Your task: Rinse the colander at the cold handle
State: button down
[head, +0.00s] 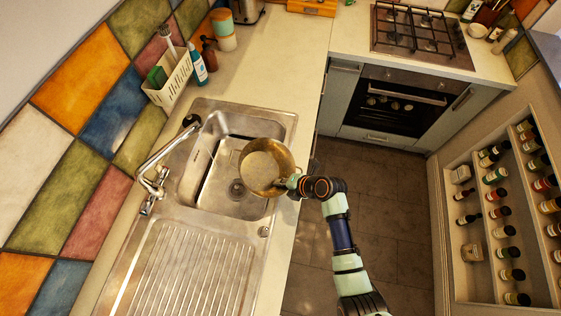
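The colander (262,172) is a round, brass-coloured bowl over the right side of the sink basin (216,187), overlapping the basin's right edge. My gripper (287,184) is at the colander's lower right rim and appears shut on it; the fingertips are small and partly hidden. I cannot tell which one is cold. No running water shows.
A ribbed drainboard (190,268) lies below the basin. A white caddy (172,83) with a green sponge, a blue bottle (198,66) and a brown bottle (210,55) stand behind the sink. Clear counter (272,70) lies above it. The stove (420,32) is far right.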

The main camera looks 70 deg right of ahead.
aim_at(253, 172)
jog(key=shift+s+a, duration=0.2)
jog(key=shift+a, duration=0.15)
jog(key=shift+w+d, duration=0.2)
jog(key=shift+w, duration=0.15)
jog(key=w+f+b, duration=0.1)
jog(key=w+b, duration=0.1)
jog(key=w, duration=0.1)
jog(key=w+d+f+b, duration=0.1)
jog(key=w, duration=0.3)
jog(key=w+b, duration=0.2)
jog(key=w, duration=0.2)
jog(key=shift+w+d+f+b, duration=0.1)
jog(key=shift+d+f+b, duration=0.2)
jog(key=shift+d+f, duration=0.1)
jog(key=shift+w+f+b, duration=0.1)
jog(key=shift+w+b, duration=0.5)
jog(key=shift+w, duration=0.1)
jog(key=shift+w+d, duration=0.1)
jog(key=shift+w, duration=0.3)
jog(key=shift+d+b, duration=0.1)
jog(key=shift+b, duration=0.2)
jog(key=shift+s+d+b, duration=0.1)
jog(key=shift+d+b, duration=0.25)
jog(key=shift+b, duration=0.05)
jog(key=shift+d, duration=0.2)
